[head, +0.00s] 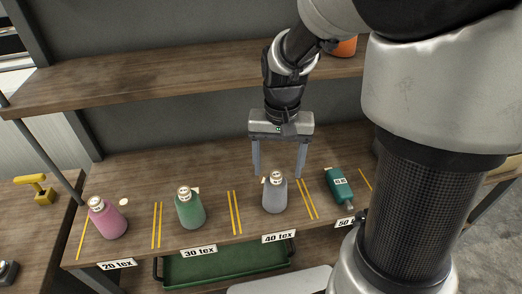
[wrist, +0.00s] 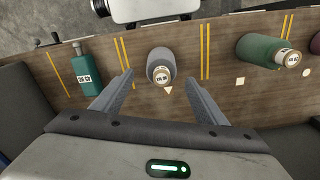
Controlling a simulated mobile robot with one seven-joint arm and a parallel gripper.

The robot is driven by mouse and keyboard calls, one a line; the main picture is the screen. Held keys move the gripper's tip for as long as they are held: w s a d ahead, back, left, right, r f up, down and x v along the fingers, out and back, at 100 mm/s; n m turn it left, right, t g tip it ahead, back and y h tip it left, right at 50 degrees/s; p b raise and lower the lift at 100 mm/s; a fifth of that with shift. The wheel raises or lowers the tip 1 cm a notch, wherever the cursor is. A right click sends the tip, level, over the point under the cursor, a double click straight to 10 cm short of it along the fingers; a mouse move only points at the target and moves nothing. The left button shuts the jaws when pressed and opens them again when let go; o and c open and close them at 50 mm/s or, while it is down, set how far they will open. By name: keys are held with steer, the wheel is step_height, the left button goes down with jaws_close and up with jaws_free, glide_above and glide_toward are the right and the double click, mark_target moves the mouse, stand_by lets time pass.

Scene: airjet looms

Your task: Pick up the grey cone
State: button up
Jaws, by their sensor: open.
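The grey cone (head: 275,194) stands upright on the wooden shelf behind the "40 tex" label. It also shows in the wrist view (wrist: 159,59), between and just beyond the fingertips, with a labelled top. My gripper (head: 279,174) is open and empty, pointing down above and behind the cone. Its two fingers show in the wrist view (wrist: 160,78), one on each side of the cone's line and apart from it.
A green cone (head: 190,208) and a pink cone (head: 107,218) stand to the left. A teal bottle-like object (head: 340,187) is close on the right. An upper shelf (head: 180,82) runs behind my gripper. A green crate (head: 225,263) is below the front edge.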

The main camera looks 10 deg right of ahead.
mark_target(276, 173)
step_height(276, 173, down, 4)
steer(key=shift+w+a+f, duration=0.1)
steer(key=c, duration=1.7)
